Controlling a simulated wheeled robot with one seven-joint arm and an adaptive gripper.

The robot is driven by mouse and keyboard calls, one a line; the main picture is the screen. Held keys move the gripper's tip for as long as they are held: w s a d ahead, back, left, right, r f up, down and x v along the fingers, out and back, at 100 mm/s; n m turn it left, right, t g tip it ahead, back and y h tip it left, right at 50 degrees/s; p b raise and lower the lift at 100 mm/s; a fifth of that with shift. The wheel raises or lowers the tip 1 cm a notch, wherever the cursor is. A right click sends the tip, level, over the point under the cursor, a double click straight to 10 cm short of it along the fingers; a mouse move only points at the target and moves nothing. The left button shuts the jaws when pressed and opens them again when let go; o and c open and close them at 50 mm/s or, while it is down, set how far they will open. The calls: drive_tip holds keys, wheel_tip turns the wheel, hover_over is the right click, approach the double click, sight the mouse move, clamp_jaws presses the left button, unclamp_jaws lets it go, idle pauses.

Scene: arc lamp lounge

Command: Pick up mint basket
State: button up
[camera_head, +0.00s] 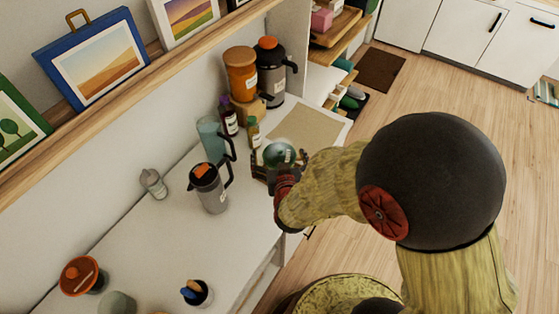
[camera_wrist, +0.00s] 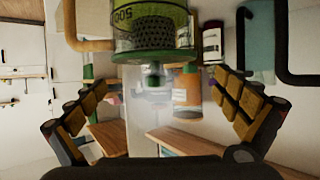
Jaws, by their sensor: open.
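The thing that best fits the mint basket (camera_head: 279,152) is a clear vessel with a green lid and knob on the counter (camera_head: 175,255). In the wrist view, the same vessel (camera_wrist: 152,28) shows a dark perforated insert, a "500" mark and a tan handle; its far part is cut off by the picture's top edge. My gripper (camera_head: 276,166) is open, its fingers apart at either side of the vessel in the head view. In the wrist view, my gripper (camera_wrist: 160,82) has nothing between its pads, and the vessel stands just beyond the fingertips.
A grey-and-orange press (camera_head: 209,187) and a teal pitcher (camera_head: 211,140) stand left of my gripper. Small bottles (camera_head: 229,117), an orange jar (camera_head: 240,72) and a dark flask (camera_head: 271,66) stand behind. A tan mat (camera_head: 305,128) lies bare to the right.

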sight(278, 143)
drive_tip(key=x, duration=0.2)
drive_tip(key=b+x, duration=0.1)
drive_tip(key=x, duration=0.1)
drive_tip(key=b+x, duration=0.1)
drive_tip(key=x, duration=0.2)
drive_tip(key=shift+d+f, duration=0.1)
drive_tip(key=shift+d, duration=0.2)
drive_tip(key=shift+s, duration=0.1)
drive_tip(key=shift+c, duration=0.7)
drive_tip(key=c, duration=1.4)
